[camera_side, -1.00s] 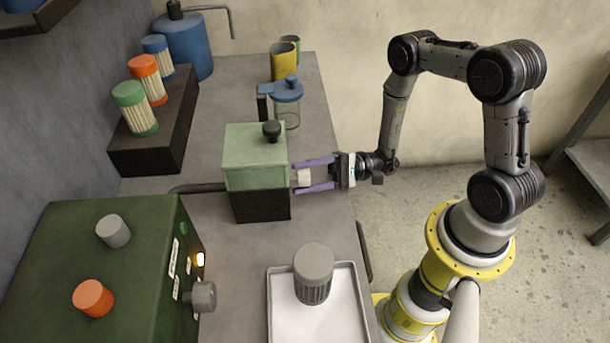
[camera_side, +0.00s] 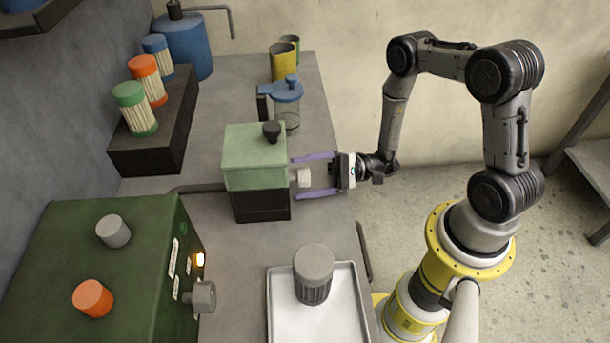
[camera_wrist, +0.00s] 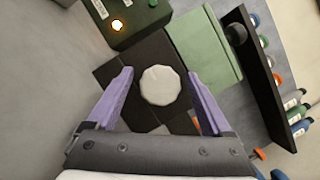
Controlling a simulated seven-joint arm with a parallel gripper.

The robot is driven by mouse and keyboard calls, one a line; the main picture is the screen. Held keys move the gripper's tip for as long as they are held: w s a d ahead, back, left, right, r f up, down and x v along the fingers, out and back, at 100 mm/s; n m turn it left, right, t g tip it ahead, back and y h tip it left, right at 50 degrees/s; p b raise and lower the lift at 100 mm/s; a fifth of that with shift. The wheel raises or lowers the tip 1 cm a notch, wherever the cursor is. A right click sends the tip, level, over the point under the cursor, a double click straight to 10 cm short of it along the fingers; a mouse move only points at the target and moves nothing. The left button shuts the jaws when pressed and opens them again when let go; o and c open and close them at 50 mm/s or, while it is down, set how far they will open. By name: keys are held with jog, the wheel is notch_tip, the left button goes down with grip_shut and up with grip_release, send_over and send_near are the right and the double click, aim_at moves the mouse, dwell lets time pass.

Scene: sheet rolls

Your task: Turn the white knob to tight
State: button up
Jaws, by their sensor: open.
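The white knob (camera_side: 304,178) sticks out from the right side of a box with a pale green top (camera_side: 256,150) and a black lower part (camera_side: 262,205). In the wrist view the knob (camera_wrist: 161,86) is a faceted white disc, seen face-on between my fingers. My gripper (camera_side: 316,176) is open, with one purple finger on either side of the knob and visible gaps to it. My gripper also shows in the wrist view (camera_wrist: 159,92). I cannot make out any tight marking near the knob.
A dark green box (camera_side: 60,240) with a lit lamp and a grey side knob (camera_side: 203,296) stands at the front left. A metal tray (camera_side: 345,310) holds a grey ribbed cylinder (camera_side: 313,270). A blue-lidded jar (camera_side: 287,95) stands behind the pale green box.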

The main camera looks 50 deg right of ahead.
jog(key=v, duration=1.4)
jog(key=shift+a+r, duration=0.1)
notch_tip(320, 180, up, 8)
jog(key=s+a+m+h, duration=0.15)
jog(key=m+h, duration=0.65)
jog(key=m, duration=1)
jog(key=shift+g, duration=0.3)
jog(key=x, duration=1.3)
jog(key=shift+a+r, duration=0.1)
jog(key=shift+a, duration=0.35)
jog(key=shift+c, duration=0.2)
